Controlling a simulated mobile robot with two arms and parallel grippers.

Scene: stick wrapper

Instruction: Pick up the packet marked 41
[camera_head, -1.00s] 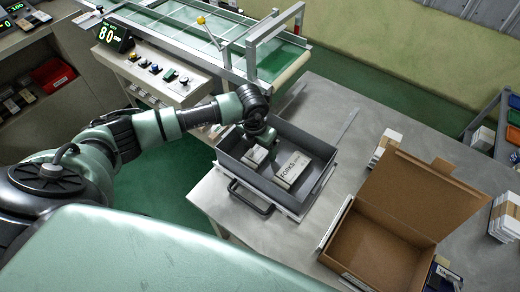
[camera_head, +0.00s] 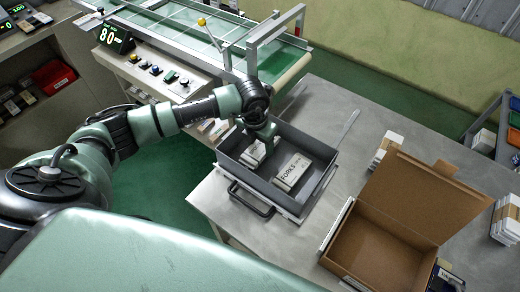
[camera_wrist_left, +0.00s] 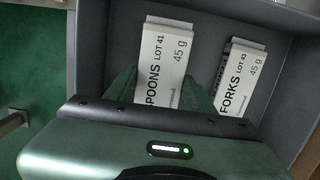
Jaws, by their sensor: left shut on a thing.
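A white packet printed "SPOONS LOT 41 45 g" (camera_wrist_left: 165,60) sits between the fingers of my left gripper (camera_wrist_left: 163,92) in the wrist view, and the gripper is shut on it. In the head view this packet (camera_head: 253,154) shows partly below the gripper (camera_head: 262,140), at the left side of a grey tray (camera_head: 232,170). I cannot tell whether it touches the tray floor. My right gripper is not in view.
The tray's raised walls surround both packets, and its handle (camera_head: 250,200) faces front. An open cardboard box (camera_head: 375,245) stands to the right on the grey table (camera_head: 350,145). A conveyor (camera_head: 215,30) with a metal frame is behind. Stacks of white packets (camera_head: 507,220) are at right.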

